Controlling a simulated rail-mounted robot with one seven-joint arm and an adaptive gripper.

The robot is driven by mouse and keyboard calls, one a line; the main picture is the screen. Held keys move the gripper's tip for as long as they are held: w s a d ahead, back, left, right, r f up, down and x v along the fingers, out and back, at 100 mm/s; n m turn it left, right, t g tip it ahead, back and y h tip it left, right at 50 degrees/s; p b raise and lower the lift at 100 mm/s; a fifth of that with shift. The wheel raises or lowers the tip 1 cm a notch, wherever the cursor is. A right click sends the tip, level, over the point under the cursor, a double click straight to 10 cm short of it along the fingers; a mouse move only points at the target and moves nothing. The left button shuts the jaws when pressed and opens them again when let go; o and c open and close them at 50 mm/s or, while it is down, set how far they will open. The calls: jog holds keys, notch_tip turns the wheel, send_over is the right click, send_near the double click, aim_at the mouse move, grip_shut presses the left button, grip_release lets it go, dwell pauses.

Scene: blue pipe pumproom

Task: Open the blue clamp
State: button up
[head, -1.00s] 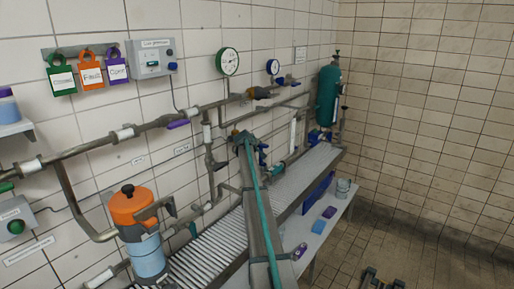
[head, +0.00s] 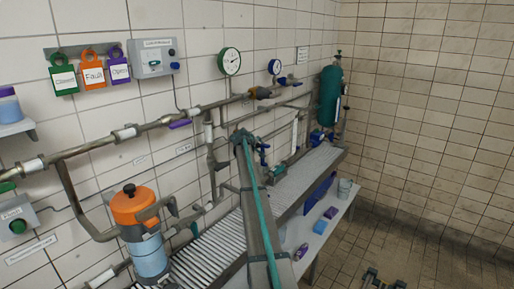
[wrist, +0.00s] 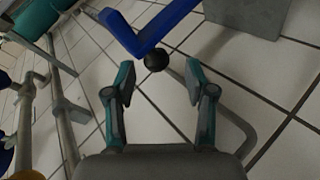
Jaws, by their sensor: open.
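A blue angled bar (wrist: 146,38), which looks like the blue clamp, shows at the top of the wrist view. A round black knob (wrist: 156,60) sits at its bend. My gripper (wrist: 158,85) is open and empty, with its teal-padded fingers apart. The bar and knob lie just beyond the fingertips, around the middle of the gap, and I see no contact. In the head view a small blue part (head: 264,156) shows just right of my arm's far end; I cannot tell if it is the same thing. My fingers are not clear there.
Grey pipes (head: 190,112) run along the white tiled wall. An orange and blue canister (head: 142,235) stands at the left, and a teal tank (head: 330,98) at the far end. A slatted bench (head: 308,170) lies below. A curved grey pipe (wrist: 222,108) passes behind my right finger.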

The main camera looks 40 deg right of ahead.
jog(key=v, duration=0.7)
jog(key=shift+a+r, duration=0.15)
jog(key=shift+a, duration=0.1)
jog(key=shift+s, duration=0.1)
jog(key=shift+c, duration=0.2)
